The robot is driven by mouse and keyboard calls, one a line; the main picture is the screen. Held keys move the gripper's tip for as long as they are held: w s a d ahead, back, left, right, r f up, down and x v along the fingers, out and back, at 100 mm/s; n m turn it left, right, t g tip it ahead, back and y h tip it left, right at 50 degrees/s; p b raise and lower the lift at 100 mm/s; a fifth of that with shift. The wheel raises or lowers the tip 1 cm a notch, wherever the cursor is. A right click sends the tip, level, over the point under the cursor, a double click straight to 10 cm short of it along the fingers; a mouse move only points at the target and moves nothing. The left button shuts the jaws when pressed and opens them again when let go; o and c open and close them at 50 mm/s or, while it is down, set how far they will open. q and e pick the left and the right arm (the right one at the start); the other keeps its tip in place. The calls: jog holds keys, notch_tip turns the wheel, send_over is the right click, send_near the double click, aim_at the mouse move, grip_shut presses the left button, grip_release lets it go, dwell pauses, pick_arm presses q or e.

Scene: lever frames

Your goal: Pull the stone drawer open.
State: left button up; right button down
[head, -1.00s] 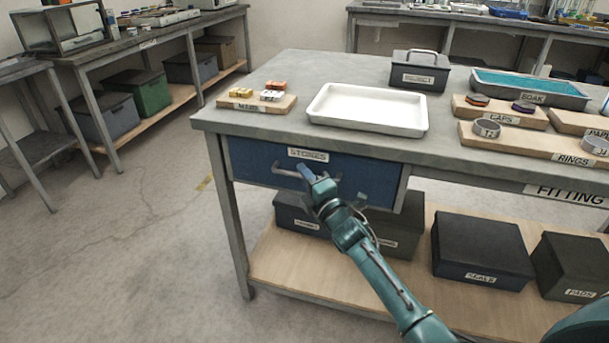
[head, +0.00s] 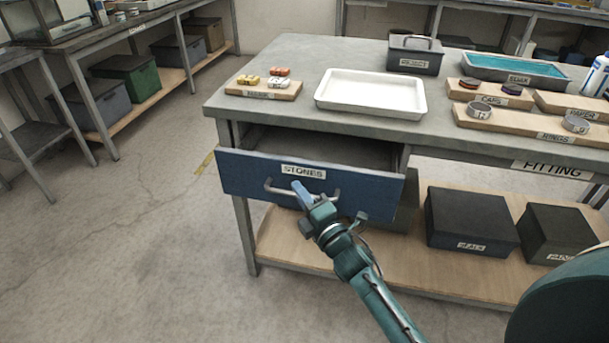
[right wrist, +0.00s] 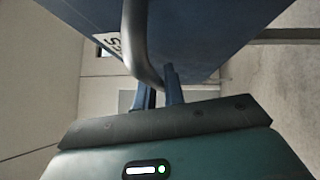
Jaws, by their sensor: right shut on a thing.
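The stone drawer (head: 240,172) has a blue front labelled "STONES" and stands partly out of the bench. A dark gap shows behind its front; the visible part of its inside looks empty. Its grey bar handle (head: 276,190) runs across the front and also shows large in the right wrist view (right wrist: 134,40). My right gripper (head: 302,192) is shut on the handle, with its blue fingers at the bar in the right wrist view (right wrist: 160,88). My left gripper is not in view.
The bench top (head: 300,60) carries a white tray (head: 370,93), a small board with stones (head: 264,88) and a grey "REJECT" box (head: 414,55). Dark boxes (head: 470,220) stand on the lower shelf. The floor left of the bench is clear.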

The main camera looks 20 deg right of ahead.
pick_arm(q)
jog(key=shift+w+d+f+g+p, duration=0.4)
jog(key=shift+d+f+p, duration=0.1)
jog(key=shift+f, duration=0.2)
pick_arm(e)
jog(key=s+a, duration=0.4)
jog(key=s, duration=0.2)
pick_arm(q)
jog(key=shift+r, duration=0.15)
pick_arm(e)
jog(key=c, duration=1.5)
grip_release()
jog(key=shift+s, duration=0.1)
